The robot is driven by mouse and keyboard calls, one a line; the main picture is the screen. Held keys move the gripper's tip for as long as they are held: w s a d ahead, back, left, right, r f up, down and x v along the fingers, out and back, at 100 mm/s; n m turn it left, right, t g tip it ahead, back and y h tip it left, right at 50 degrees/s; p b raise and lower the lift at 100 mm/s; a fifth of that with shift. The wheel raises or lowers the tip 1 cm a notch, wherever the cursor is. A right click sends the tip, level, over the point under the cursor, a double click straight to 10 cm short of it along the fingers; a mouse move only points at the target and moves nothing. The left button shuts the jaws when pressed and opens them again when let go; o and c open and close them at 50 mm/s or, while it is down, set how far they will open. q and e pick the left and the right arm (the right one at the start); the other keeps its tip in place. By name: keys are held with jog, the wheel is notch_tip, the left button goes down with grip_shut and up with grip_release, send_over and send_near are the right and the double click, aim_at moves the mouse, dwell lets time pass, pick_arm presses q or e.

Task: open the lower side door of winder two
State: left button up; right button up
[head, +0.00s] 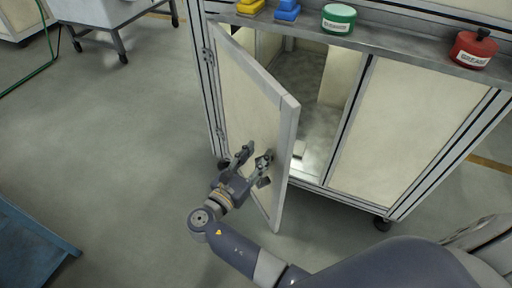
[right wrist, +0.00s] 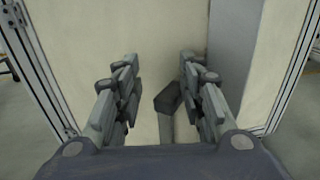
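The lower side door (head: 250,95) of the cabinet is a cream panel in a pale metal frame. It is hinged at its left edge and stands partly open, swung out toward me, with the interior (head: 305,85) showing behind it. My right gripper (head: 254,160) is at the door's outer face, low and near the free edge. In the right wrist view its two fingers (right wrist: 158,92) are spread apart. A small dark piece (right wrist: 168,98), perhaps the door handle, shows between them; I cannot tell whether they touch it. My left gripper is not in view.
A ledge above the door holds a green tin (head: 339,19), a red grease can (head: 473,49), and blue (head: 287,11) and yellow (head: 250,7) items. A closed cream panel (head: 405,130) is to the right. A blue object (head: 30,245) stands at lower left. The floor left of the door is clear.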

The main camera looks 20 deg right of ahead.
aim_at(266, 135)
jog(key=shift+r, duration=2.15)
